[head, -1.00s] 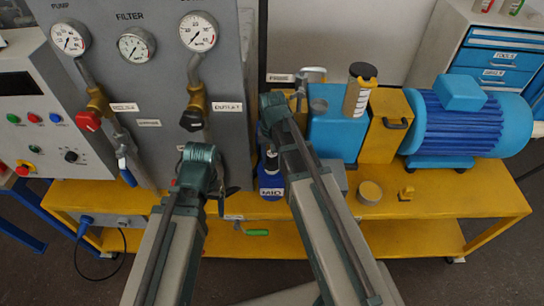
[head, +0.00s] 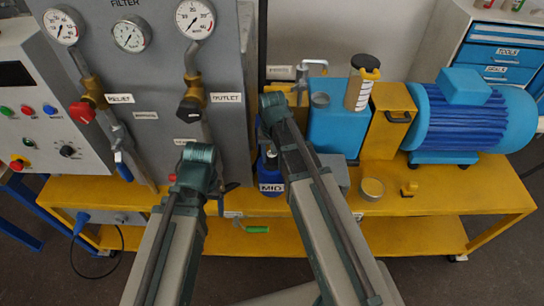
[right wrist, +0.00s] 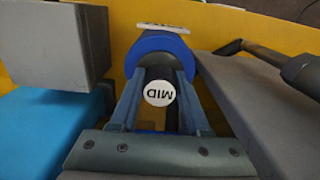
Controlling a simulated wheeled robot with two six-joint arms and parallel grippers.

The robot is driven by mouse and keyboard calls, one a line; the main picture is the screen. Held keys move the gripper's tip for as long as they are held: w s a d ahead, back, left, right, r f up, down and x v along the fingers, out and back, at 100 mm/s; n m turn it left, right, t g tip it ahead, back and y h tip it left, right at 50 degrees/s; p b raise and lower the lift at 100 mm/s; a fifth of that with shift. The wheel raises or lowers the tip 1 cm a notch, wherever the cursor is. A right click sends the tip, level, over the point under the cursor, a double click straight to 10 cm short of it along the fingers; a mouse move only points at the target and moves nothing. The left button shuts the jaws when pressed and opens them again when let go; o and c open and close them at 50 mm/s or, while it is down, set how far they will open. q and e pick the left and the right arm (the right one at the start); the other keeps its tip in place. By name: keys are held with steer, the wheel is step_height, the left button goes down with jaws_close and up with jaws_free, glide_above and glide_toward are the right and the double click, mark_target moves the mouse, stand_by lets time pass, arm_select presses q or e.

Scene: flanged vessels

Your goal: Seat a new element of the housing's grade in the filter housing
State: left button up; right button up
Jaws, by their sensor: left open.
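The blue filter housing (head: 271,192) stands on the yellow bench with a white MID plate. It also shows as a blue ring in the right wrist view (right wrist: 193,66). A dark cylindrical element (right wrist: 160,116) with a round white MID label is lined up with the housing's mouth. Its far end is at or inside the blue ring; how deep I cannot tell. My right gripper (right wrist: 162,82) has a finger on each side of the element and appears shut on it. My left gripper (head: 221,202) is left of the housing, open, mostly hidden by its wrist.
A blue tank (head: 336,130), a striped container with a dark lid (head: 360,88) and a blue motor (head: 468,118) are at right. A round yellowish cap (head: 372,188) lies on the bench.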

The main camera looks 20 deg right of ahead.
steer(key=o, duration=0.5)
steer(key=shift+r, duration=0.15)
step_height(320, 180, up, 14)
steer(key=p, duration=1.4)
steer(key=s+a+n+h, duration=0.1)
steer(key=s+a+n, duration=0.5)
steer(key=s+a, duration=0.4)
steer(key=s, duration=0.4)
steer(key=shift+a+n, duration=0.2)
steer(key=shift+n, duration=0.1)
